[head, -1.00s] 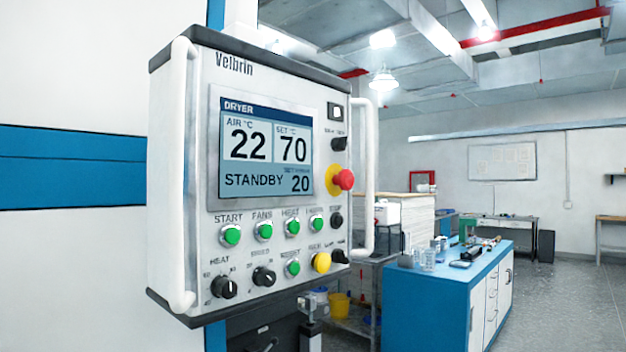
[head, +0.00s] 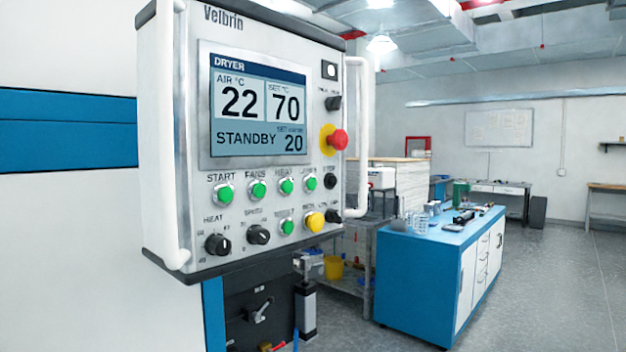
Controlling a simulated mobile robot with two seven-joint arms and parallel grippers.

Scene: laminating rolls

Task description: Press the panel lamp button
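The dryer control panel (head: 195,245) is a light grey box with dark edges, on the left half of the view. Its display (head: 259,106) reads AIR 22, SET 70, STANDBY, 20. Under it is a row of green buttons: START (head: 223,194), FANS (head: 257,190), HEAT (head: 286,187), and a rightmost green button (head: 310,184) whose small label is blurred but may read LAMPS. Lower down are another green button (head: 287,227) and a yellow button (head: 315,222) with unclear labels. Neither of my grippers is in view.
White handles stand out at the panel's left (head: 182,140) and right (head: 362,140) sides. A red emergency stop (head: 338,139) and black knobs (head: 217,244) sit on its face. A blue bench (head: 420,285) with tools stands to the right, with open grey floor beyond.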

